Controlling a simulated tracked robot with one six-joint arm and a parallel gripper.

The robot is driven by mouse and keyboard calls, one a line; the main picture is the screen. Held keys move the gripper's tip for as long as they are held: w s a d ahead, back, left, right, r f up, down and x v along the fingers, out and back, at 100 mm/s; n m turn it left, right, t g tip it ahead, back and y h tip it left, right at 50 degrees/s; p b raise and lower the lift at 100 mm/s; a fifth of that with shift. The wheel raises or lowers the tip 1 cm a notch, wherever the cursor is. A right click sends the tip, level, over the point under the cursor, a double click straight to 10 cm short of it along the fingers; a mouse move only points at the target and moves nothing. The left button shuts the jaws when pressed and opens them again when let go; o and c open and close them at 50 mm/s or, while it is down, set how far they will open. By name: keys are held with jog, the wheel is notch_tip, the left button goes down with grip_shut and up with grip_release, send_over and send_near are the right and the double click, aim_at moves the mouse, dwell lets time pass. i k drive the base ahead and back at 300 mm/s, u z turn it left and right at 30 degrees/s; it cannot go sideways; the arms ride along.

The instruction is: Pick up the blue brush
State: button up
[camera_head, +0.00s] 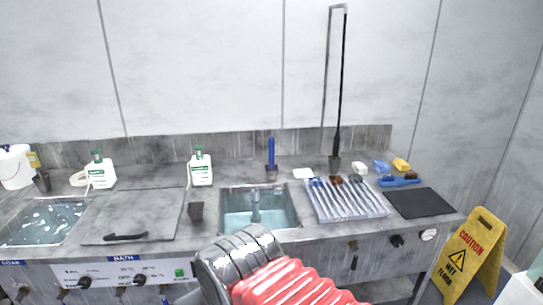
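Several blue items could be the blue brush. A blue upright handle (271,152) rises from a small dark block or cup (271,174) behind the sink. A blue brush-like item (400,181) with a brown part lies at the right, behind a black mat. Slim tools (346,196), some with blue ends, lie side by side in a clear tray (375,214). I cannot tell bristles at this size. My arm's chrome and red ribbed part shows at the bottom middle, in front of the counter and apart from these items. My gripper's fingers do not show.
A water-filled sink (290,226) is at the counter's middle, another basin (44,222) at the left. White bottles (201,168) stand along the back. A black mat (420,203) lies bare at the right. A yellow caution sign (470,257) stands on the floor at the right.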

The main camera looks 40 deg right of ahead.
aim_at(272, 140)
jog(key=z, duration=0.35)
jog(key=i, duration=0.7)
jog(key=z, duration=0.7)
jog(key=i, duration=0.6)
jog(key=z, duration=0.4)
